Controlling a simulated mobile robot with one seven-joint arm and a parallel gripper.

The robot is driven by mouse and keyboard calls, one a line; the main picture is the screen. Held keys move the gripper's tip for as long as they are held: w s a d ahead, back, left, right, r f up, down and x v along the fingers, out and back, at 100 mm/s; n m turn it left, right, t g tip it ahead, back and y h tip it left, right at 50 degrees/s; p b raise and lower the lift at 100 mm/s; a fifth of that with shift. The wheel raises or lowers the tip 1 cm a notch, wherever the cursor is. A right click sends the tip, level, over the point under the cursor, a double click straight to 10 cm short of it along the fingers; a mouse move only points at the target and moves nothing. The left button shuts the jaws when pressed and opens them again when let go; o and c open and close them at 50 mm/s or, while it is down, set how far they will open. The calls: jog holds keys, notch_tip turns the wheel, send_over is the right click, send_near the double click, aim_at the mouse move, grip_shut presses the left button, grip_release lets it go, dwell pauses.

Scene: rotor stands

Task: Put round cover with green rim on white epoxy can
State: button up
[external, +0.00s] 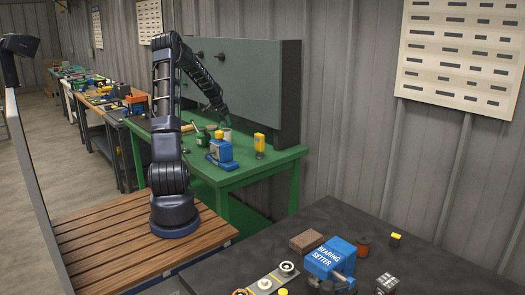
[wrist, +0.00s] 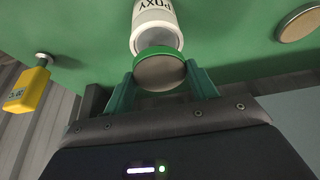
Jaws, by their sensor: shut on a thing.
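My gripper (wrist: 162,82) is shut on the round cover with the green rim (wrist: 160,72), one teal finger at each side of it. The cover's face is grey-brown. The white epoxy can (wrist: 154,17) is just beyond it in the wrist view, with part of its lettering and its open mouth showing. The cover overlaps the near edge of the mouth in the picture; I cannot tell whether they touch. In the external view, my gripper (external: 226,117) is above the green bench, close over the pale can (external: 227,132). The cover is not clear there.
On the green bench (external: 255,168) stand a blue device (external: 221,153), a yellow bottle (external: 259,142) and a green item (external: 202,138). A grey panel (external: 250,85) rises behind. A round disc (wrist: 299,23) lies right of the can in the wrist view.

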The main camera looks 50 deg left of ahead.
aim_at(223, 122)
jog(key=shift+f, duration=1.4)
jog(key=shift+f, duration=0.15)
jog(key=o, duration=1.1)
jog(key=shift+c, duration=0.2)
jog(key=v, duration=1.2)
